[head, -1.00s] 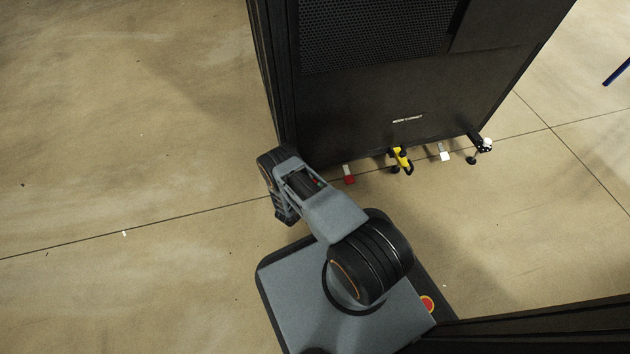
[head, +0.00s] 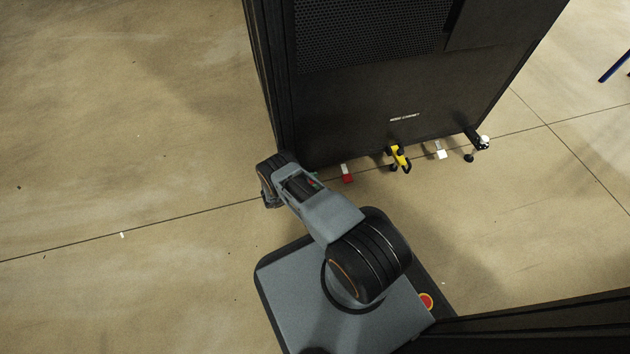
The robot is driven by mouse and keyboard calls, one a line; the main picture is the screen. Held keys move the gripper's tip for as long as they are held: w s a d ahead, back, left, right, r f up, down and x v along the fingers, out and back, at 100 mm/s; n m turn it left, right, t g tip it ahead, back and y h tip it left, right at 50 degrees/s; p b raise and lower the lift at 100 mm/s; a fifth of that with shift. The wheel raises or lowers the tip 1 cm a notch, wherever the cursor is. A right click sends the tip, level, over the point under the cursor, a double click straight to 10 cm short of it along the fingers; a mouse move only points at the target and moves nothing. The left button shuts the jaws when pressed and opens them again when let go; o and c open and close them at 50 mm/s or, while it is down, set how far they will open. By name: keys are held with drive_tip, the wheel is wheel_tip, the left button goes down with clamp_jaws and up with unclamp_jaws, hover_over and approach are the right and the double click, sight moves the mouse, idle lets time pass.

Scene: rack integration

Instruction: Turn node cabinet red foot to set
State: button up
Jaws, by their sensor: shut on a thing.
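The node cabinet (head: 370,120) is a tall black cabinet with a perforated front and a small white label low down. My arm reaches to its lower left front corner. A small spot of red (head: 313,184) shows beside my arm link there, likely the red foot, which is otherwise hidden. My gripper's fingertips are hidden behind my own arm, so the exact contact does not show. A red and white tag (head: 347,174) hangs at the cabinet's bottom edge, just right of my arm. The other front foot, with a white knob (head: 484,142), stands at the right corner.
A yellow and black piece (head: 398,157) stands at the middle of the cabinet's bottom edge, with a white tag (head: 440,150) to its right. Another dark structure (head: 540,335) fills the lower right. The floor at left is clear.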

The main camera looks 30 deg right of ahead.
drive_tip(key=shift+s+d, duration=0.1)
idle(0.3)
drive_tip(key=o, duration=0.9)
drive_tip(key=a, duration=0.4)
drive_tip(key=w+a, duration=0.1)
drive_tip(key=a, duration=0.9)
drive_tip(key=shift+w, duration=0.2)
